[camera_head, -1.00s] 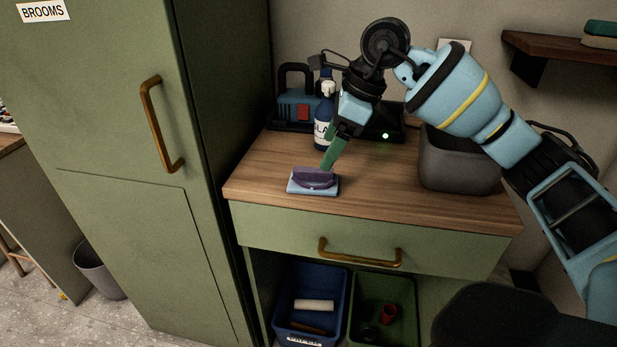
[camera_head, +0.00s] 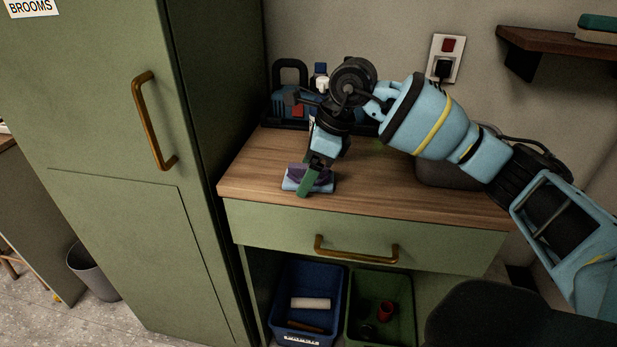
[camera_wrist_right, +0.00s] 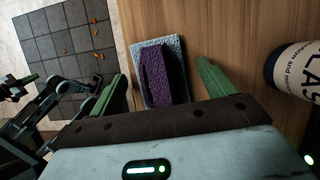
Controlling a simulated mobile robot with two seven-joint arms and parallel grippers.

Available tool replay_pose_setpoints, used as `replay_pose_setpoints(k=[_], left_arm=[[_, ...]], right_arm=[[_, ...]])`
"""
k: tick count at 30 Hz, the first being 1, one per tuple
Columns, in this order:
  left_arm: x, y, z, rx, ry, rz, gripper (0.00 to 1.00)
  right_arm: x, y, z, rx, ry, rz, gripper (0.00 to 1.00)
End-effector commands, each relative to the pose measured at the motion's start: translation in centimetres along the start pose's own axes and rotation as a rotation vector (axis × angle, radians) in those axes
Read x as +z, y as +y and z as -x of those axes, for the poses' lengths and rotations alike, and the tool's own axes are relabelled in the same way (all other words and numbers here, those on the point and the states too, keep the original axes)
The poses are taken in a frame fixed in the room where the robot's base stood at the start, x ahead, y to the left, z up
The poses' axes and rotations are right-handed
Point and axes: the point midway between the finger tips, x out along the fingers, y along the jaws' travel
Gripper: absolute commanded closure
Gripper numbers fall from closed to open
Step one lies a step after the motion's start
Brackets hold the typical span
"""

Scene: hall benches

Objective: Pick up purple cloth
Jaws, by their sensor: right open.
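The purple cloth (camera_wrist_right: 156,77) lies on top of a light blue cloth (camera_wrist_right: 174,49) on the wooden counter, near its front edge. In the head view the purple cloth (camera_head: 296,173) is partly hidden behind my right gripper (camera_head: 305,185). In the right wrist view my right gripper (camera_wrist_right: 162,88) is open, with one green finger on each side of the cloths. Nothing is held between the fingers. I cannot tell how high the fingertips are above the counter.
A spray bottle (camera_wrist_right: 297,68) and a dark blue box (camera_head: 283,103) stand behind the gripper. A tall green cabinet (camera_head: 100,130) rises at left. The counter front has a drawer handle (camera_head: 357,251).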

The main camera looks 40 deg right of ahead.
Motion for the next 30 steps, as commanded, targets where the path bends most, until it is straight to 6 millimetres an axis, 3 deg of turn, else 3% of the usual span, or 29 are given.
replay_pose_setpoints(k=[4, 15, 24, 30], left_arm=[[0.1, 0.0, 0.1, 0.0, -0.002, -0.002, 1.0], [0.2, 0.1, 0.1, 0.0, -0.005, 0.003, 1.0], [0.1, 0.3, 0.1, -0.001, -0.004, 0.013, 1.0], [0.0, 0.3, 0.2, -0.001, -0.003, 0.014, 1.0]], right_arm=[[0.0, 0.0, 0.0, 0.0, 0.0, 0.0, 0.18], [0.0, 0.0, 0.1, 0.0, 0.0, 0.0, 0.66], [0.1, 0.0, 0.3, 0.0, -0.001, 0.0, 0.66], [0.7, 0.0, 1.6, -0.001, -0.002, 0.001, 0.66]])
